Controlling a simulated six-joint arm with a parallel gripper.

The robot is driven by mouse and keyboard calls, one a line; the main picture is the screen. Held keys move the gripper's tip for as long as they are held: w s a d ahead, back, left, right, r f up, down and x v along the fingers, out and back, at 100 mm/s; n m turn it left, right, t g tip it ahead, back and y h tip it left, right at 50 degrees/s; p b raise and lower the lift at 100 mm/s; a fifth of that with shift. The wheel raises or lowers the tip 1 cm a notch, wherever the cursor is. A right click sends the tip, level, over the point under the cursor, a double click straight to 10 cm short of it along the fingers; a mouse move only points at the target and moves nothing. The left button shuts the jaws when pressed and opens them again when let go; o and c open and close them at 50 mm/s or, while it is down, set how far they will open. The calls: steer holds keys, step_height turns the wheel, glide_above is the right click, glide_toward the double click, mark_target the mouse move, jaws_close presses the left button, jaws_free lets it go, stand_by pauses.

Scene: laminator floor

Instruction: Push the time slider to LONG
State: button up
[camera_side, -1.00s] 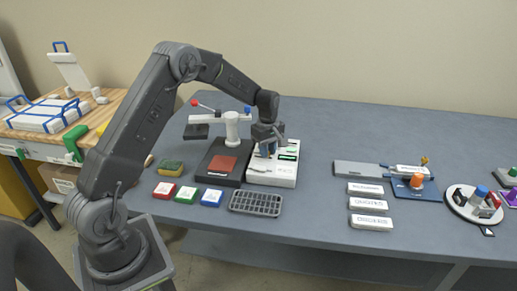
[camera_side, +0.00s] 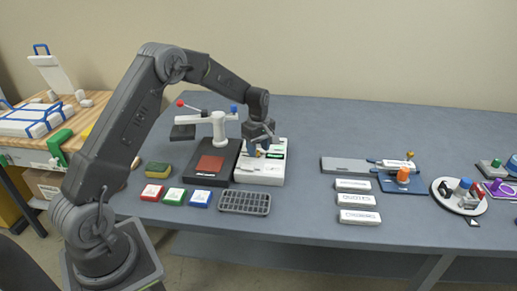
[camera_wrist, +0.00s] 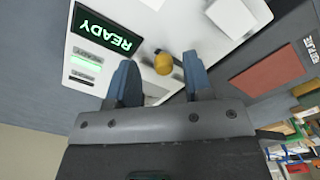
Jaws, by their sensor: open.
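The white machine (camera_side: 258,174) stands on the grey table, with a green-lit display. In the wrist view, the white panel (camera_wrist: 103,72) carries a dark display (camera_wrist: 108,27) reading READY and small labelled bars. A yellow-orange knob (camera_wrist: 163,63), which looks like the slider's handle, sits beside a dark slot. My gripper (camera_side: 260,148) is over the machine, pointing down. In the wrist view, my gripper (camera_wrist: 161,76) is open, its two blue fingers on either side of the knob, with gaps visible. I cannot tell contact or the LONG mark.
Left of the machine stands a dark press with a red-brown pad (camera_side: 210,163) and a white arm (camera_side: 205,119). A dark grid tray (camera_side: 244,202) lies in front. Colored boxes (camera_side: 174,196) are front left. White labelled blocks (camera_side: 358,200) lie right, with free table between.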

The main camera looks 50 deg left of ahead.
mark_target(258, 151)
step_height(258, 151, up, 13)
steer(key=shift+r, duration=0.2)
steer(key=shift+d, duration=0.1)
steer(key=s+d+r+m+t, duration=0.2)
steer(key=s+d+r+m, duration=0.6)
steer(key=s+d+r, duration=0.25)
steer(key=s+d+f+m+t, duration=0.1)
steer(key=s+d+m, duration=0.3)
steer(key=s, duration=0.5)
steer(key=s+d+f+m+t, duration=0.2)
steer(key=s+d+m, duration=0.2)
steer(key=s, duration=0.6)
steer(key=shift+s+f+m+t, duration=0.3)
steer(key=shift+f+m, duration=0.05)
steer(key=shift+m, duration=0.65)
